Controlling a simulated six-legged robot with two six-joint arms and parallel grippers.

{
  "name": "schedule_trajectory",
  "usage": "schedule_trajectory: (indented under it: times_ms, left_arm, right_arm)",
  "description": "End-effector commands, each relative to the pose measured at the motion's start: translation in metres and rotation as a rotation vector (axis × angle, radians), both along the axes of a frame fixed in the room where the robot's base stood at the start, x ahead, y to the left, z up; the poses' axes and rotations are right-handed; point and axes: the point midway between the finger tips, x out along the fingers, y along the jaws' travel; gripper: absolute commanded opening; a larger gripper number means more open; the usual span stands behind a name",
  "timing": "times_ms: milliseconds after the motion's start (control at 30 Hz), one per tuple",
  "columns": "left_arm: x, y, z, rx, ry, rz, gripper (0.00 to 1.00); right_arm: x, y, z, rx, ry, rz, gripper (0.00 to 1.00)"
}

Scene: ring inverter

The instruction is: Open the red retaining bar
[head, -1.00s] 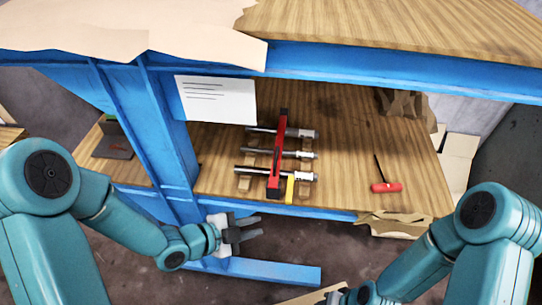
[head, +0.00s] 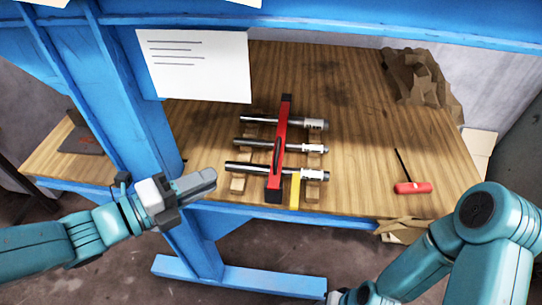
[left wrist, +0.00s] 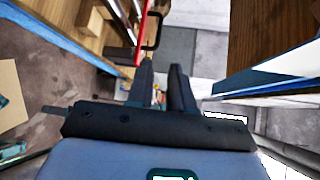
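The red retaining bar (head: 282,122) lies across three metal rods (head: 248,169) on the wooden shelf, with dark ends and a dark handle along it. It looks closed over the rods. My left gripper (head: 212,177) is in front of the shelf's front edge, left of the bar and apart from it. In the left wrist view its two fingers (left wrist: 162,75) stand apart with nothing between them, and part of the red bar (left wrist: 138,45) with a dark loop shows beyond, at upper left. My right gripper (head: 340,297) is cut off at the bottom edge in the head view.
A yellow piece (head: 295,190) stands by the bar's near end. A red-handled tool (head: 412,187) lies to the right. A blue upright (head: 140,110) and a white sheet (head: 195,65) stand left of the rods. Shelf between rods and tool is clear.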

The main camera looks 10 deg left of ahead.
Motion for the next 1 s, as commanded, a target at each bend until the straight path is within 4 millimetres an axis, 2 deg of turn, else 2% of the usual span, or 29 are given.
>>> schedule_trajectory:
  times_ms: [100,233,467,533,800,1000]
  left_arm:
    - [0.005,-0.005,-0.001,-0.004,0.004,-0.001,0.21]
    - [0.019,-0.021,-0.002,-0.004,0.010,-0.005,0.21]
    - [0.039,-0.037,-0.002,-0.006,0.012,-0.002,0.21]
    - [0.051,-0.049,-0.011,-0.004,0.008,-0.006,0.21]
    - [0.095,-0.091,-0.020,-0.002,0.007,-0.002,0.21]
    - [0.114,-0.107,-0.024,-0.001,0.006,0.001,0.21]
  right_arm:
    - [0.000,0.000,0.004,0.000,0.000,0.000,0.43]
    - [0.000,0.000,0.016,0.000,0.000,0.000,0.43]
    - [0.000,0.000,0.058,0.000,0.000,0.000,0.43]
    - [0.000,0.000,0.054,0.000,-0.001,0.000,0.43]
    - [0.000,0.000,0.062,0.000,0.000,0.000,0.43]
    - [0.000,0.000,0.067,0.000,0.000,0.000,0.43]
